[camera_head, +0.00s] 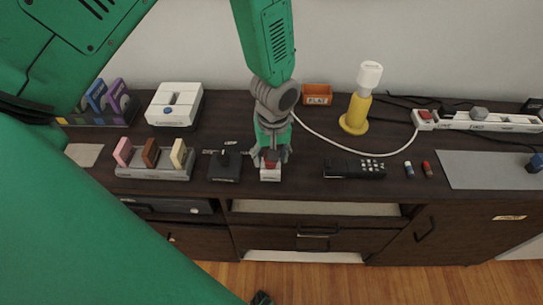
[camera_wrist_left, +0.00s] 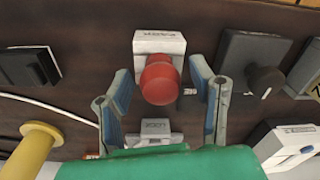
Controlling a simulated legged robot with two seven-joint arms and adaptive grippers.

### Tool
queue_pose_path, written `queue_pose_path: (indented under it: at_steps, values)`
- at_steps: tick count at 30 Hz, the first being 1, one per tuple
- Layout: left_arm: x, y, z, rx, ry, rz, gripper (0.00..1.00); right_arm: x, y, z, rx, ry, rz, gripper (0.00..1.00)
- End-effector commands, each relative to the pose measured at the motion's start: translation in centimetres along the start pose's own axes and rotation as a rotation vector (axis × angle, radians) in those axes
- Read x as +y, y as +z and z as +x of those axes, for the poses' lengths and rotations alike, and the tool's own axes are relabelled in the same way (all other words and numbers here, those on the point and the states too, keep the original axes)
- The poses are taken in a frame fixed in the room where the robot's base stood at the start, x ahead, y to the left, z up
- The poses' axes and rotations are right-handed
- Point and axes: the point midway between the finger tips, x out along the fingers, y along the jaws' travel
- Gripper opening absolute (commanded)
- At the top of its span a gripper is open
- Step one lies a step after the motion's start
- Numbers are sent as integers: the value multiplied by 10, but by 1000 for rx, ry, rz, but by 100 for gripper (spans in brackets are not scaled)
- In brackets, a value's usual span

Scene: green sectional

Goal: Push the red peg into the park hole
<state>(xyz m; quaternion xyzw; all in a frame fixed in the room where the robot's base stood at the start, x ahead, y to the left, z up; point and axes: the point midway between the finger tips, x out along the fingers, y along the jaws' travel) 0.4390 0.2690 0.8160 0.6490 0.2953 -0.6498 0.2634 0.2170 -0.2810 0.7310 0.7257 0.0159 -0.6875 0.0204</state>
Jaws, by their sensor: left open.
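A red round-headed piece (camera_wrist_left: 160,80) stands on a white labelled block (camera_wrist_left: 158,42) in the left wrist view. In the head view the red piece (camera_head: 270,163) and the white block (camera_head: 270,176) sit near the cabinet's front edge. I cannot tell whether the piece is seated in a hole. My left gripper (camera_head: 270,157) is above it; in the left wrist view the open gripper (camera_wrist_left: 163,95) has its fingers on either side, apart from the red head. The block's label is too blurred to read as PARK. A small red item (camera_head: 427,169) lies further right. My right gripper is not in view.
A black box with a knob (camera_head: 225,167) stands just left of the block, beside a grey rack (camera_head: 153,173) with upright pieces. A yellow lamp (camera_head: 355,112) and a white cable are behind.

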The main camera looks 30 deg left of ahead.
Motion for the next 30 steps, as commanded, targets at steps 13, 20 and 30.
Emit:
queue_pose_path:
  at_steps: [13, 20, 30]
  values:
    - [2, -1, -79, 3, 4, 0, 50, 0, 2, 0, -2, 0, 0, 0]
    - [2, -1, -111, 1, 2, 1, 50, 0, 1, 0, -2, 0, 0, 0]
    - [1, -1, -118, -1, -1, 0, 50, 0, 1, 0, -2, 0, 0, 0]
